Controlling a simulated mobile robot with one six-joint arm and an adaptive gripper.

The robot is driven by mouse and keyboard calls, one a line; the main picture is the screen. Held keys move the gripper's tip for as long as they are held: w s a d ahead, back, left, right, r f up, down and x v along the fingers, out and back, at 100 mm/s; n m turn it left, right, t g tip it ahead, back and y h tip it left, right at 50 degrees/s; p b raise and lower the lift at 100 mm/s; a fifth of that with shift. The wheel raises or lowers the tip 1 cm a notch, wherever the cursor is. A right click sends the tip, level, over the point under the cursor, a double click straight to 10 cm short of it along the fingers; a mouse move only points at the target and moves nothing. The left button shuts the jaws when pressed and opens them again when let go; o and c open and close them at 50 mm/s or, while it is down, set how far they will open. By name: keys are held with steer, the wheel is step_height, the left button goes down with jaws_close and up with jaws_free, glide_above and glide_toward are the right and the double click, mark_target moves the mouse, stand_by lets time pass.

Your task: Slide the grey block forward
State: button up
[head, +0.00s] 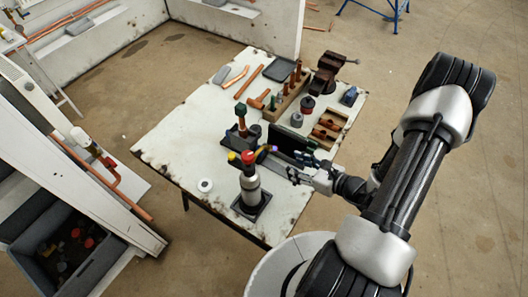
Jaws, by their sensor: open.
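A grey block-like piece (221,74) lies near the far left edge of the white worn table (185,120). I cannot tell for sure that it is the task's grey block. My gripper (278,162) comes in from the right, low over the near part of the table, well apart from that grey piece. It is open. Its fingertips are small and partly lost among a dark upright panel (290,143) and a grey bottle with a red top (250,182). I cannot tell whether they touch anything.
A wooden rack of tools (285,98), a dark vise (330,72) and a dark tray (280,69) fill the far right of the table. A white roll (205,185) lies near the front. The table's left middle is clear. A dark bin (70,245) stands lower left.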

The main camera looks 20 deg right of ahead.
steer(key=b+x, duration=0.2)
steer(key=x, duration=1.2)
steer(key=shift+w+a, duration=0.2)
steer(key=shift+a, duration=0.05)
steer(key=shift+c, duration=0.4)
jaws_close()
